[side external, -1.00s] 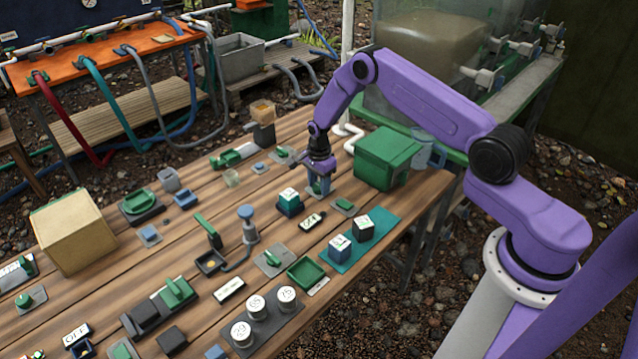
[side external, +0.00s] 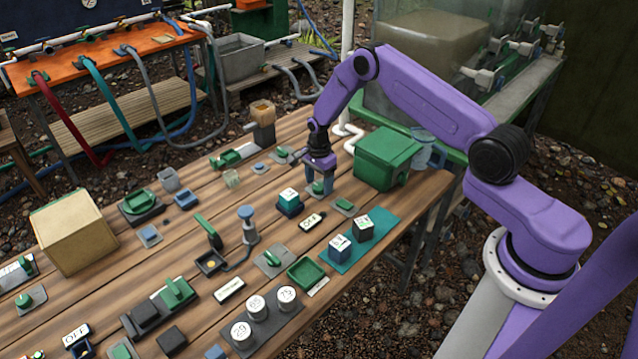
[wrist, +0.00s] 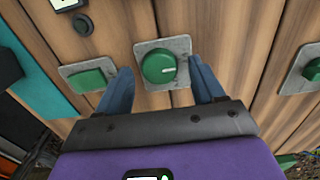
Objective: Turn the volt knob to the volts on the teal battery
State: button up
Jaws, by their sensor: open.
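A round green knob (wrist: 158,66) with a white mark toward the right sits on a square grey plate in the wrist view. It also shows in the side view (side external: 317,187). My gripper (wrist: 168,82) is open, one blue finger on each side of the knob's near part; I cannot tell whether they touch it. In the side view my gripper (side external: 319,188) is low over this knob. A teal block (side external: 289,203) with a white labelled top stands to its left. Two more label-topped blocks (side external: 339,247) (side external: 363,228) stand on a teal mat (side external: 385,222). Their labels are unreadable.
A green box (side external: 386,158) stands right of my gripper. A small plate with a green piece (side external: 344,206) and an OFF display (side external: 312,221) lie close by. Another green knob plate (wrist: 310,70) is at the wrist view's right. Several switches and numbered round caps (side external: 257,307) crowd the table.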

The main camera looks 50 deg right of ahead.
jog(key=shift+r, duration=2.95)
jog(key=shift+a+r, duration=0.1)
jog(key=s+a+r+n, duration=1.4)
jog(key=a+r, duration=0.2)
jog(key=r, duration=0.1)
jog(key=s+d+r+n, duration=0.2)
jog(key=s+n, duration=0.6)
jog(key=s, duration=0.5)
jog(key=s+d+r+n, duration=0.2)
jog(key=s+r+n, duration=0.3)
jog(key=s, duration=0.9)
jog(key=n, duration=0.3)
jog(key=shift+n, duration=0.3)
